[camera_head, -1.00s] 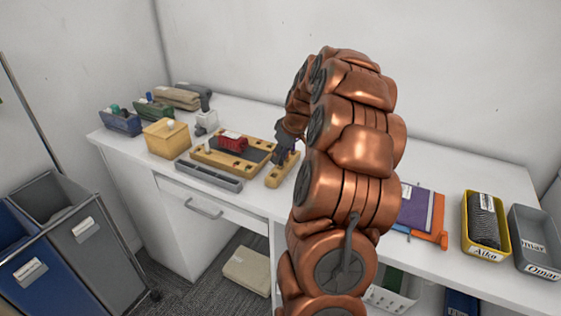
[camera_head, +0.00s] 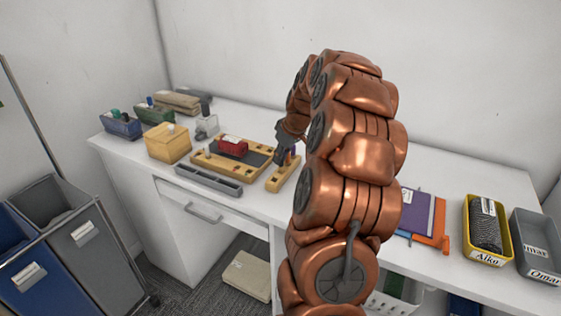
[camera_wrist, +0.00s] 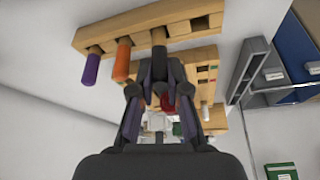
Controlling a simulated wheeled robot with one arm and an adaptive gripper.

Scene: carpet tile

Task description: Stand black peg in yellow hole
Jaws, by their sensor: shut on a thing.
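My gripper (camera_wrist: 162,92) is shut on the black peg (camera_wrist: 158,38), a dark rod reaching up from between the fingers to the wooden rack (camera_wrist: 200,18). I cannot tell whether the peg's far end is still in the rack. A purple peg (camera_wrist: 91,68) and an orange peg (camera_wrist: 122,62) stand in the rack beside it. In the head view my gripper (camera_head: 281,158) is over the small rack (camera_head: 277,184), partly hidden by my arm. A wooden board (camera_head: 200,157) with a dark middle lies left of it; coloured marks show on its edge in the wrist view. I cannot make out the yellow hole.
A red block (camera_head: 233,145) sits on the board. A grey tray (camera_head: 208,180) lies in front, a yellow box (camera_head: 167,144) to the left. Purple and orange folders (camera_head: 418,215) and labelled bins (camera_head: 487,230) are at the right. Bare desk lies behind the board.

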